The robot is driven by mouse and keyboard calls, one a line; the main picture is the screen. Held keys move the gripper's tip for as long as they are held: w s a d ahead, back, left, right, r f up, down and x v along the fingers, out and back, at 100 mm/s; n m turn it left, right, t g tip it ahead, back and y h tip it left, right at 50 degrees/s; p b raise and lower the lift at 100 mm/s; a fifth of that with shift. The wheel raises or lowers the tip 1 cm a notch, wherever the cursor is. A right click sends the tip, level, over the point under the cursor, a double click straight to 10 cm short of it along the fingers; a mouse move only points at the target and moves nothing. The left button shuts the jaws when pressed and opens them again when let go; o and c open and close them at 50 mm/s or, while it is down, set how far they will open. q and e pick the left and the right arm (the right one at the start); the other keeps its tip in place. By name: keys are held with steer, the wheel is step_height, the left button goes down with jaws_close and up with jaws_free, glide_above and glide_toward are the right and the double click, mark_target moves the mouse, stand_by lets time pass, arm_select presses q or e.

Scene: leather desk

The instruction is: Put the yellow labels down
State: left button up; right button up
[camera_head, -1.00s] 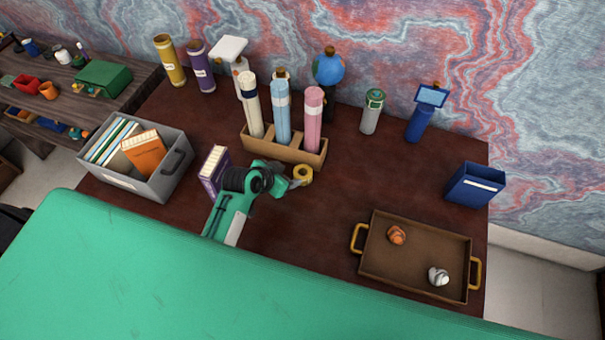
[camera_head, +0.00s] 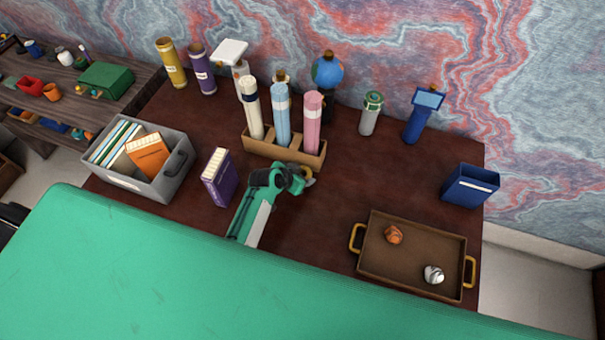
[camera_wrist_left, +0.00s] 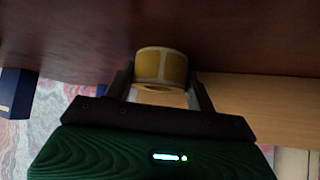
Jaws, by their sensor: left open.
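The yellow labels are a small roll (camera_head: 309,173), partly hidden by my left gripper (camera_head: 303,181) in the head view. In the left wrist view the roll (camera_wrist_left: 161,67) sits between the two dark fingers of the open left gripper (camera_wrist_left: 163,80). The roll appears to rest on the dark red desk, just in front of the wooden tube holder. Whether either finger touches the roll, I cannot tell. My right gripper is not in view.
The wooden holder (camera_head: 257,147) with rolled tubes stands right behind the roll. A purple book (camera_head: 222,181) and a grey bin (camera_head: 142,187) are to the left. A brown tray (camera_head: 405,265) lies at front right. The desk between holder and tray is clear.

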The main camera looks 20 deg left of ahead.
arm_select(q)
steer(key=c, duration=0.7)
steer(key=shift+w+r, duration=0.1)
steer(key=shift+r, duration=0.3)
step_height(320, 180, up, 18)
steer(key=b, duration=0.4)
steer(key=s+a+r+n+y, duration=0.1)
steer(key=s+r, duration=0.1)
steer(key=s, duration=0.2)
steer(key=s+a+r+n+y, duration=0.1)
steer(key=s+a+r+n, duration=0.1)
steer(key=s, duration=0.2)
steer(key=s+a+r+n+y+b, duration=0.1)
steer(key=s+r+n, duration=0.1)
steer(key=s, duration=0.2)
steer(key=shift+a+t+y, duration=0.3)
steer(key=shift+t+y, duration=0.1)
